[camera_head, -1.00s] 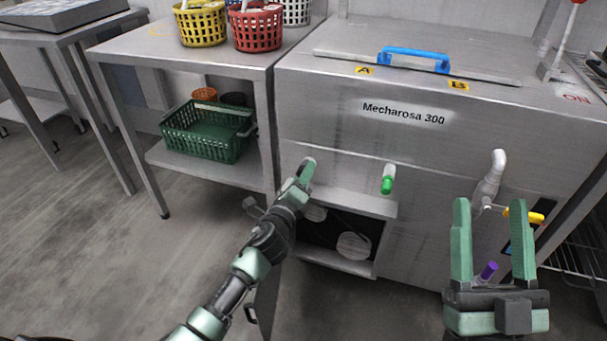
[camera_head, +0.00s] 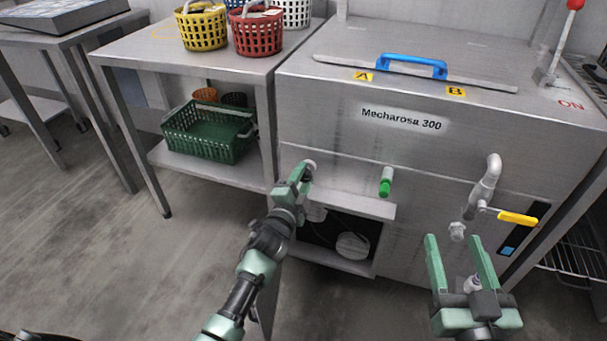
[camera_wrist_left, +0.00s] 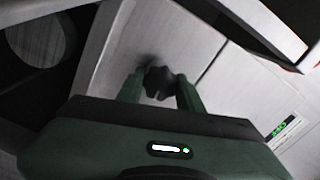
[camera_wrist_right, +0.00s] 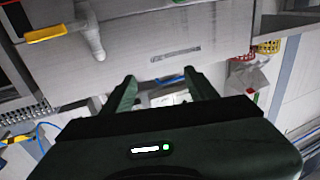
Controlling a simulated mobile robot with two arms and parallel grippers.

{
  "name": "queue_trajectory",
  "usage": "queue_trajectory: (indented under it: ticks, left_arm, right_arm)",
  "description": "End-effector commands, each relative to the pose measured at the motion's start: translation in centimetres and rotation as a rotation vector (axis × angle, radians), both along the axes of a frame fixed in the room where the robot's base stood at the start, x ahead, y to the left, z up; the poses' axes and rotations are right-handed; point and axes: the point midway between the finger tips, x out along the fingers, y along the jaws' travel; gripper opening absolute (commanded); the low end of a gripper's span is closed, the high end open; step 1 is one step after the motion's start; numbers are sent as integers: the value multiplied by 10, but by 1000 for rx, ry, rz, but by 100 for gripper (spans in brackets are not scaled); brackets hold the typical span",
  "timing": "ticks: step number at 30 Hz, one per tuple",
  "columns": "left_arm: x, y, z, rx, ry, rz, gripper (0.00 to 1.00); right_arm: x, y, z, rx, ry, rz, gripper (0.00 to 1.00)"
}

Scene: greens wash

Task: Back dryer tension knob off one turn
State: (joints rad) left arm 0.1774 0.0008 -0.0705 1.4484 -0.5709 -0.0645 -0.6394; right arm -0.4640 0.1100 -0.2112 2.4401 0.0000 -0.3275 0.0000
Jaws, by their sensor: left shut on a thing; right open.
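A dark lobed knob (camera_wrist_left: 158,82), which I take to be the dryer tension knob, sits on the metal machine front in the left wrist view. My left gripper (camera_wrist_left: 160,88) has one finger on each side of it and is shut on it. In the head view my left gripper (camera_head: 303,172) is against the machine front, above the dark opening, and hides the knob. My right gripper (camera_head: 456,242) is open and empty, in front of the machine's lower right. Its spread fingers also show in the right wrist view (camera_wrist_right: 160,85).
The steel machine (camera_head: 330,115) marked Mecharosa 300 has a green-tipped spout (camera_head: 386,182), and a pipe with a yellow lever (camera_head: 518,219) near my right gripper. A blue handle (camera_head: 412,64) is on its lid. A side table (camera_head: 165,50) holds baskets, with a green crate (camera_head: 208,130) below.

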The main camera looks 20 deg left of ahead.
Motion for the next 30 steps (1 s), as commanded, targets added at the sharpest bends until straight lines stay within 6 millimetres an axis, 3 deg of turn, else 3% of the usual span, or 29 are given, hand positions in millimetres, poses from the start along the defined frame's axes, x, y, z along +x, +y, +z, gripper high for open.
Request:
queue_trajectory:
  ticks: [6,12,30]
  left_arm:
    - [-1,0,-1,-143,10,1,0]
    - [-1,1,-1,-222,12,2,0]
    - [-1,1,-2,-262,13,2,0]
  right_arm:
    - [-3,-6,-32,-43,169,-11,58]
    - [-8,-10,-52,-68,266,-18,58]
    - [-12,-12,-62,-81,319,-21,58]
